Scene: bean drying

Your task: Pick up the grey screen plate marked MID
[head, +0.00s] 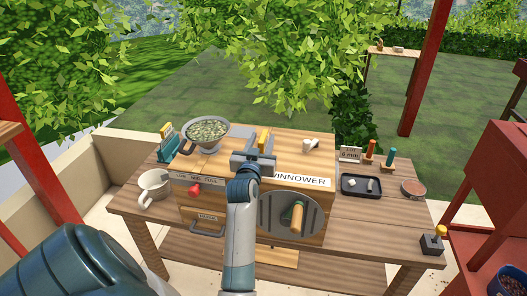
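I cannot pick out a grey screen plate with a readable MID mark. A small teal-grey rack (168,149) with a yellow-topped piece stands at the table's back left; its markings are too small to read. My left gripper (252,158) is over the top of the wooden winnower (318,150), pointing away from me. A yellow block (264,140) shows just beyond its right side; I cannot tell whether the gripper touches it. The fingers are mostly hidden behind the gripper body. My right gripper is out of view.
A hopper (207,133) full of green beans sits left of the gripper. The winnower's front has a red knob, a crank and small lettering. A white jug (154,186) stands left; a black tray (361,186), coloured pegs and a round dish (413,189) stand right.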

